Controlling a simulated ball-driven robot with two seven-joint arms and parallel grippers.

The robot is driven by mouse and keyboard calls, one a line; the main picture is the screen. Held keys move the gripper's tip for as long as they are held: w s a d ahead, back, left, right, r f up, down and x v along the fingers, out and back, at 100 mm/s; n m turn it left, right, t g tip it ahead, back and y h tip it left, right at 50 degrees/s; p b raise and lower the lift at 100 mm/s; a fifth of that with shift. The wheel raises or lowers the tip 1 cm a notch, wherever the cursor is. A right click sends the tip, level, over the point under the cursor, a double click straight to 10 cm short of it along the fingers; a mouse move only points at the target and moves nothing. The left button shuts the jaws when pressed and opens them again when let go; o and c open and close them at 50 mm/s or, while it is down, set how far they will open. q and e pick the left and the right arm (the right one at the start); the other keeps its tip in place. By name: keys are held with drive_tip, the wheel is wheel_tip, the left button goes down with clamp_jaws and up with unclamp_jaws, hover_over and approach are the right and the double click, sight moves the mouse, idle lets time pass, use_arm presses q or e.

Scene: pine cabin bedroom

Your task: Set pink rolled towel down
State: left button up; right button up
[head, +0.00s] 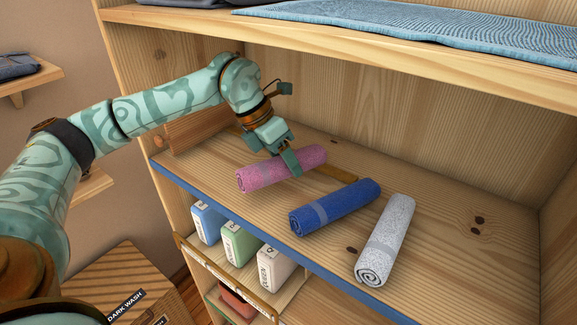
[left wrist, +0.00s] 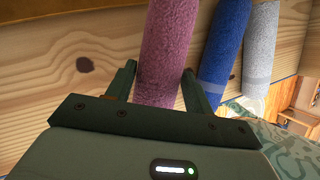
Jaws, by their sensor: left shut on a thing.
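The pink rolled towel (head: 262,175) is on or just above the wooden shelf (head: 440,215), left of the blue towel; I cannot tell whether it touches the shelf. My left gripper (head: 288,160) comes down on it from above and is shut around its middle. In the left wrist view the pink towel (left wrist: 168,50) runs between the two fingers of the gripper (left wrist: 160,92). The towel's far underside is hidden. My right gripper does not show.
A blue rolled towel (head: 335,206) and a white rolled towel (head: 386,240) lie to the right on the same shelf. A wooden block (head: 200,130) stands behind at the left. Boxes (head: 240,243) sit on the shelf below. The shelf's right side is free.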

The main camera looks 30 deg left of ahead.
sight(277, 156)
use_arm(q)
drive_tip(key=shift+w+d, duration=0.1)
drive_tip(key=shift+d, duration=0.25)
drive_tip(key=shift+d+f, duration=0.1)
drive_tip(key=shift+f, duration=0.25)
drive_tip(key=shift+f+p, duration=0.35)
drive_tip(key=shift+f, duration=1.1)
drive_tip(key=o, duration=1)
drive_tip(key=v, duration=0.7)
drive_tip(key=shift+r+b, duration=0.3)
drive_tip(key=shift+b, duration=0.1)
